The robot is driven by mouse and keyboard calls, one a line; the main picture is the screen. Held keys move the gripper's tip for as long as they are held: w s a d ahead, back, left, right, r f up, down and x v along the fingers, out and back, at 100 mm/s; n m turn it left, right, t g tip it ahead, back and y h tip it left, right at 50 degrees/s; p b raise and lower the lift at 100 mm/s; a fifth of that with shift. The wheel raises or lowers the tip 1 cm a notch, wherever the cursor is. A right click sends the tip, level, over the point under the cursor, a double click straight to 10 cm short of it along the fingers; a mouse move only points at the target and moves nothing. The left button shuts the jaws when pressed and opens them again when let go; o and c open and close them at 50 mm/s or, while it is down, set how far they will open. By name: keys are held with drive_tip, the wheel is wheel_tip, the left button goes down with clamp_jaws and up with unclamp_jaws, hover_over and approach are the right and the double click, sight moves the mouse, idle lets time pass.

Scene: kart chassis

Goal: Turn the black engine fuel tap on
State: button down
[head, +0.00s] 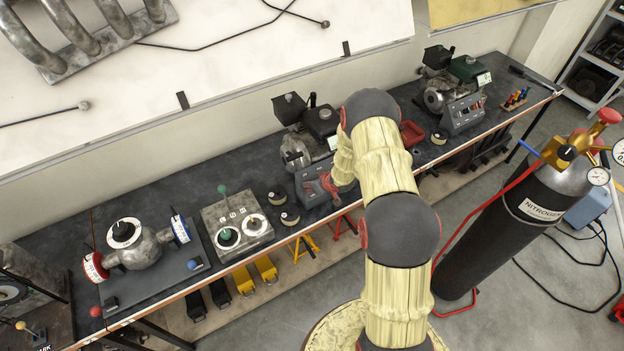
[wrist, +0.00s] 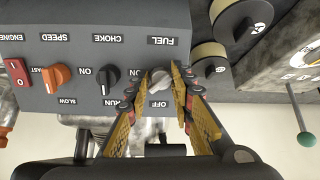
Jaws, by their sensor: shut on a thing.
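The fuel tap (wrist: 158,78) is a light grey knob on a dark grey control panel (wrist: 90,18), beneath an upside-down FUEL label. An ON mark is on its left and an OFF mark is below it in the wrist view. Its exact angle is unclear. My gripper (wrist: 162,86) is shut on the tap, one finger on each side. In the head view the gripper (head: 325,187) is at the control box (head: 310,172) of the middle engine (head: 296,150), which has black upper parts. The tap is too small to make out there.
A black choke knob (wrist: 107,76) and an orange speed knob (wrist: 58,78) sit left of my gripper. Another engine with a green tank (head: 468,68) stands farther right on the bench. A valve box (head: 237,222) stands to the left. A nitrogen cylinder (head: 500,220) stands on the floor.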

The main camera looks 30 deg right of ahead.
drive_tip(key=m+p, duration=0.1)
drive_tip(key=m, duration=0.1)
drive_tip(key=m+p, duration=0.1)
drive_tip(key=m, duration=0.1)
drive_tip(key=shift+s+a+f+m+p, duration=0.1)
drive_tip(key=shift+s+f+m+p, duration=0.05)
drive_tip(key=shift+m+p, duration=0.15)
idle(1.0)
drive_tip(key=c, duration=1.6)
unclamp_jaws()
drive_tip(key=v, duration=1.2)
drive_tip(key=shift+d, duration=0.3)
drive_tip(key=shift+f, duration=0.1)
